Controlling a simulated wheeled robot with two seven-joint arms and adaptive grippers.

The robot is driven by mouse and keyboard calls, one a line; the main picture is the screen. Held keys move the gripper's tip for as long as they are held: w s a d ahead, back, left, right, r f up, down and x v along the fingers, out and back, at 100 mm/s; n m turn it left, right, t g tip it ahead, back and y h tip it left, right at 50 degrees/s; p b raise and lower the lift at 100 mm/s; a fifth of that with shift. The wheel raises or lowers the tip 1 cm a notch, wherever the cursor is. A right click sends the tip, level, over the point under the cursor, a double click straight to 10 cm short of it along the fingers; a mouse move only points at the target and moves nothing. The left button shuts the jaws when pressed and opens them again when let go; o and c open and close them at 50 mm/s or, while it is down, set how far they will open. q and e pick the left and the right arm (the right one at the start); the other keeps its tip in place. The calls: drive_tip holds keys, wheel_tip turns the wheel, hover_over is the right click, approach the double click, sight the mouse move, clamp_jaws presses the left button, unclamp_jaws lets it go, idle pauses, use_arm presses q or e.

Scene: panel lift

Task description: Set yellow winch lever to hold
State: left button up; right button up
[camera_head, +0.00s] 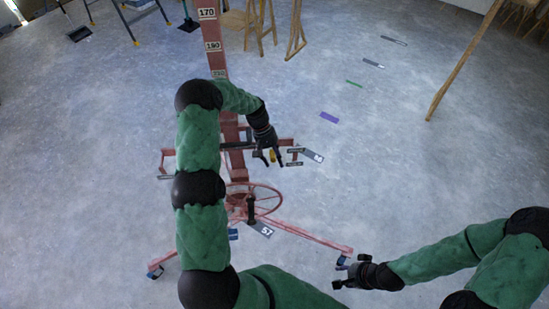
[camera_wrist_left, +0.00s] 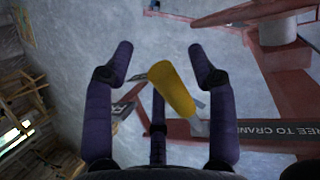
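The yellow winch lever (camera_head: 272,155) is on the red panel lift's mast (camera_head: 236,160), small in the head view. In the left wrist view the yellow lever grip (camera_wrist_left: 172,90) slants up from a pale stem, between the fingers of my left gripper (camera_wrist_left: 165,65). The side fingers stand apart with gaps to the lever; contact with the lower middle finger cannot be told. My left gripper (camera_head: 268,158) is open at the lever in the head view. My right gripper (camera_head: 347,271) has its fingers apart, low at right near the end of a lift leg.
The red handwheel (camera_head: 254,199) with a dark crank handle sits below the lever. Lift legs (camera_head: 310,237) spread over the floor. Wooden trestles (camera_head: 262,25) stand behind; floor to the right is mostly clear.

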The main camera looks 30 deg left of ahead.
use_arm(q)
clamp_jaws()
drive_tip(key=shift+f, duration=0.15)
wheel_tip(320, 180, down, 10)
drive_tip(key=m+t+y+b, duration=0.1)
drive_tip(key=t+y+b, duration=0.4)
drive_tip(key=b, duration=2.8)
drive_tip(key=t, duration=0.3)
drive_tip(key=shift+m+y+b, duration=0.3)
drive_tip(key=shift+b, duration=0.1)
